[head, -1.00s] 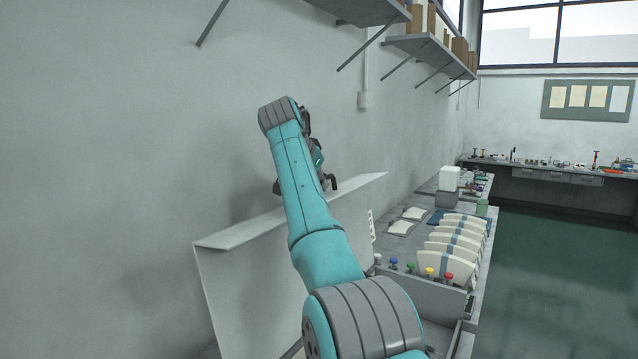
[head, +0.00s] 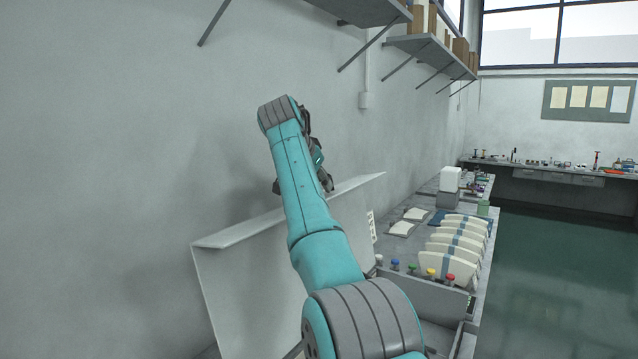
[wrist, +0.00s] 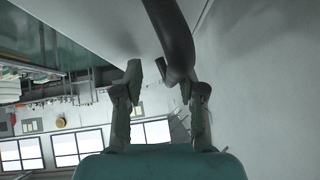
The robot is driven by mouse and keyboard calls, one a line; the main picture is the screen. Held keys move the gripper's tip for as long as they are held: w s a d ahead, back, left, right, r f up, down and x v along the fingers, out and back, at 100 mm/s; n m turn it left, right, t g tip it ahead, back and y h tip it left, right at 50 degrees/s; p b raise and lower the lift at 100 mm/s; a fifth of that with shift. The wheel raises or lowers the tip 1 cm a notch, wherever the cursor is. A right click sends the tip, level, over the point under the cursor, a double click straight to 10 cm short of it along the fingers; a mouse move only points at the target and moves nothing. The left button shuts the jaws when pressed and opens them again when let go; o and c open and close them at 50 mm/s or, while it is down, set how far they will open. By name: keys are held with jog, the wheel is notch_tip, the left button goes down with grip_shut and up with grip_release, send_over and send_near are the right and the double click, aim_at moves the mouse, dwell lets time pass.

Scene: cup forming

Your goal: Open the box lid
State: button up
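The box lid (head: 250,270) is a large pale grey panel. It stands raised and steeply tilted near the wall in the head view, with a folded strip along its top edge. My gripper (head: 318,183) is at that top edge, partly hidden behind my teal arm. In the wrist view, a dark curved bar (wrist: 174,40), which looks like the lid's handle, runs down between the two fingers of my gripper (wrist: 160,88). The bar overlaps the right finger. I cannot tell whether both fingers touch it. The box itself is mostly hidden by my arm.
The wall (head: 110,120) is close behind the lid. Shelves (head: 430,50) hang above right. Colored knobs (head: 430,272) line a panel right of my arm. A bench beyond holds several pale curved pieces (head: 450,262). The floor (head: 560,260) at right is clear.

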jog(key=v, duration=1.1)
jog(key=shift+r, duration=0.25)
jog(key=shift+s, duration=0.1)
